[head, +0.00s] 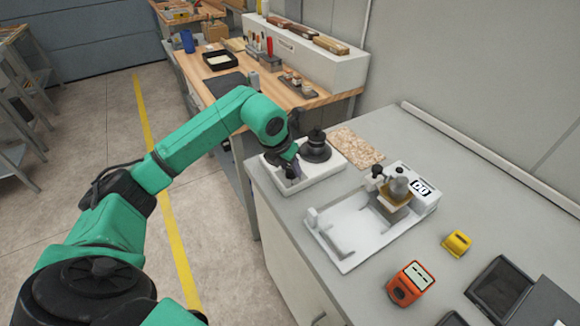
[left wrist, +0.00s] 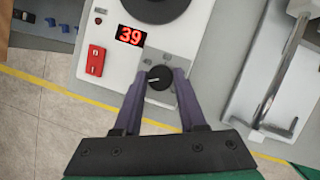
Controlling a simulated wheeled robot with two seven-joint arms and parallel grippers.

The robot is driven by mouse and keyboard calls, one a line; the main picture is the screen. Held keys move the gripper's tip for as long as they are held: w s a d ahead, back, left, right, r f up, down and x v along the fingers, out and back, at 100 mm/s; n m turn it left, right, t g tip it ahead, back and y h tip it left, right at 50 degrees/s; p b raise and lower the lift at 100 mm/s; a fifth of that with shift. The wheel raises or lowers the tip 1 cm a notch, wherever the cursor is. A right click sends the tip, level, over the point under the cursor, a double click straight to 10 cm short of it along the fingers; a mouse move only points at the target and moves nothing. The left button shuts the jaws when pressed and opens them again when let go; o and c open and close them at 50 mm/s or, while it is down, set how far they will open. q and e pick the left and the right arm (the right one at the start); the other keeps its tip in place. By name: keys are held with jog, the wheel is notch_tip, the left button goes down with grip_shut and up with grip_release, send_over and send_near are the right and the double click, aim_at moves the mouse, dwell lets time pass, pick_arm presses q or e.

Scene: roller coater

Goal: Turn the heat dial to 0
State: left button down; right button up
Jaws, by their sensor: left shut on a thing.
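The heat dial (left wrist: 160,78) is a round black knob with a white pointer line, on the front of a white hot plate unit. The unit's red display (left wrist: 131,35) reads 39 in the left wrist view. In the head view the white unit (head: 327,170) sits at the counter's near left corner, its dial hidden by my gripper. My left gripper (left wrist: 160,84) has its two purple fingers shut on the dial, one on each side. The pointer line points to the right and slightly up in the wrist view. My right gripper is not in view.
A red switch (left wrist: 96,60) is beside the display. A black round top (head: 315,148) stands on the unit. A white coater machine (head: 335,250) is to the right, with a cork mat (head: 355,146) behind. An orange device (head: 410,284) and yellow block (head: 457,243) lie farther right.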

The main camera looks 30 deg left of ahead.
pick_arm(q)
jog(key=shift+c, duration=2.4)
grip_release()
jog(key=shift+r, duration=0.15)
jog(key=shift+s+r, duration=0.15)
jog(key=shift+r, duration=0.2)
jog(key=b+v, duration=0.2)
jog(key=v, duration=1.1)
jog(key=shift+s+r, duration=0.2)
jog(key=shift+r, duration=0.05)
